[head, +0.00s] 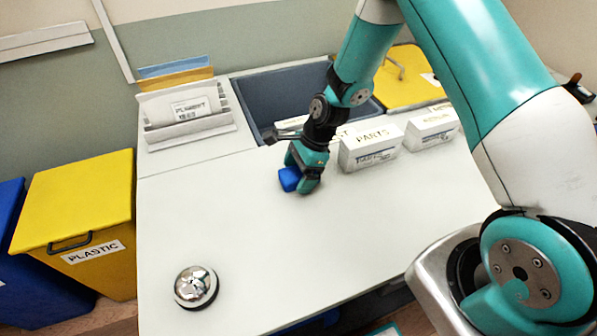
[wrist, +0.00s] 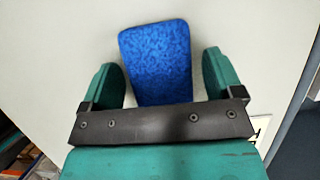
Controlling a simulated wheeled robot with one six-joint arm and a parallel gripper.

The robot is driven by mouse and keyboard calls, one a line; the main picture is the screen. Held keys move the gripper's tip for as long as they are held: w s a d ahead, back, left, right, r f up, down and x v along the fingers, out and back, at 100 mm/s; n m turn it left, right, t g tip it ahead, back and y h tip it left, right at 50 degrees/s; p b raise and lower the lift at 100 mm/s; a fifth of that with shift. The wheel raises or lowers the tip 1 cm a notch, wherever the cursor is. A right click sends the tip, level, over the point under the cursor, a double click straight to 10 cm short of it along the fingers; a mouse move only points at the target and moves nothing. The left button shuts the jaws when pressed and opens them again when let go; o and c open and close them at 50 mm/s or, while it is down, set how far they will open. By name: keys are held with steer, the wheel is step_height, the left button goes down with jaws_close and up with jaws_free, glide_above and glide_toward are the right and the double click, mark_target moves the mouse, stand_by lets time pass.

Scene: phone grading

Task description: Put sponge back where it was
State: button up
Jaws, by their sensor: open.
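The blue sponge (head: 290,179) lies on the white table, left of the row of white boxes. In the wrist view the sponge (wrist: 156,62) sits between the two teal fingers, with a gap showing on each side. My gripper (head: 305,182) is low over the table at the sponge, and its fingers hide part of it in the head view. My gripper (wrist: 162,82) is open in the wrist view. The near end of the sponge is hidden behind the dark gripper bar.
White boxes, one marked PARTS (head: 371,146), stand right of my gripper. A dark sunken bin (head: 262,95) is behind it. A silver bell (head: 196,287) stands front left. A yellow PLASTIC bin (head: 80,210) is left of the table. The table's middle is clear.

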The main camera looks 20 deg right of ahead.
steer(key=v, duration=1.2)
steer(key=s+a+r+n, duration=0.6)
steer(key=s+r+n, duration=0.2)
steer(key=r+n, duration=0.25)
steer(key=s+a+r+n, duration=0.1)
steer(key=s+r+n, duration=0.2)
steer(key=s+n, duration=0.4)
steer(key=s+a+r+n, duration=0.2)
steer(key=s+r+n, duration=0.2)
steer(key=s+n, duration=0.3)
steer(key=shift+s+n, duration=0.35)
steer(key=shift+s, duration=0.7)
steer(key=shift+r, duration=0.15)
steer(key=shift+r+p, duration=0.55)
steer(key=shift+r, duration=0.25)
